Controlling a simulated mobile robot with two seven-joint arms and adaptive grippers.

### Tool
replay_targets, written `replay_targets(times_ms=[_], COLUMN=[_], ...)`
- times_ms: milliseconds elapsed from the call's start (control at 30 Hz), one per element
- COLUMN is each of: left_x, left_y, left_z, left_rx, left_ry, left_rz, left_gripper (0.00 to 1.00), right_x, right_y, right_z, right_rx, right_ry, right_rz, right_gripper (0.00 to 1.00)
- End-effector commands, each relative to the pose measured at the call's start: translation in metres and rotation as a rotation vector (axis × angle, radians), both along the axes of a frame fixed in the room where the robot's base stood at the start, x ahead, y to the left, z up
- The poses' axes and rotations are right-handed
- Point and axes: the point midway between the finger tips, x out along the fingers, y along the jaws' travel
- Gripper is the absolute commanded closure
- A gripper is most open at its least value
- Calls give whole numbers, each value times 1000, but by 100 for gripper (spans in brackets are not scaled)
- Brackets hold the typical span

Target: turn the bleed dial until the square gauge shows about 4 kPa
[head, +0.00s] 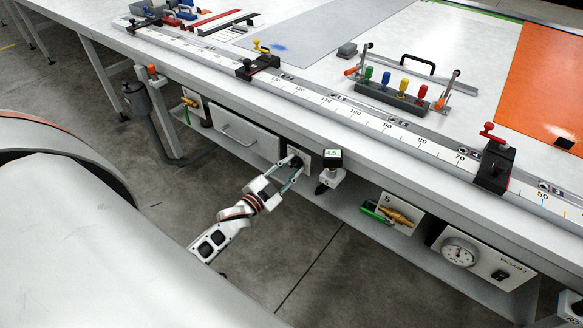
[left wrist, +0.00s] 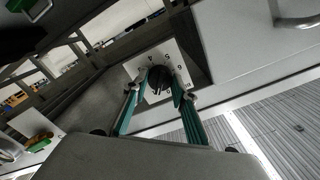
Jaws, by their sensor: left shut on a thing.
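The bleed dial (left wrist: 159,78) is a black knob on a white plate with numbers around it, fixed to the bench front. In the head view the dial (head: 297,162) is partly hidden by my fingers. My left gripper (head: 287,172) is shut on the dial, with one green finger on each side; the left wrist view also shows this grip (left wrist: 160,91). The square gauge (head: 332,155), a dark box with a lit display, stands just right of the dial. Its display appears to read 4.5. My right gripper is not in view.
A drawer (head: 240,132) is left of the dial. Green and brass fittings (head: 399,214) and a round gauge (head: 460,251) on a panel with a black switch (head: 501,274) are to the right. The bench edge with its ruler rail (head: 370,122) overhangs the dial. Open floor lies in front.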

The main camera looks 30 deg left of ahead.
Motion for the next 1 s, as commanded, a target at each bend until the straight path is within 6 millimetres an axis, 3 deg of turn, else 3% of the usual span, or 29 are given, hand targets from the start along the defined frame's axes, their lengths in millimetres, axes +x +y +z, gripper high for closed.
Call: replay_targets(times_ms=[300, 767, 800, 833, 867, 1000], left_x=[0, 0, 0, 0, 0, 0], left_y=[0, 0, 0, 0, 0, 0], left_z=[1, 1, 1, 1, 1, 1], left_rx=[104, 116, 116, 116, 116, 117], left_ry=[-10, -11, -11, -11, -11, -10], left_rz=[0, 0, 0, 0, 0, -1], left_gripper=[95, 95, 68, 61, 56, 56], right_x=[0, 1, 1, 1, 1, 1], right_y=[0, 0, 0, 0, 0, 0], right_z=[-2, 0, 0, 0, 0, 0], right_rx=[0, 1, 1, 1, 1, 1], right_ry=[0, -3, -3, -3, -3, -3], right_rz=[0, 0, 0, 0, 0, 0], right_gripper=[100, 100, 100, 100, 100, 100])
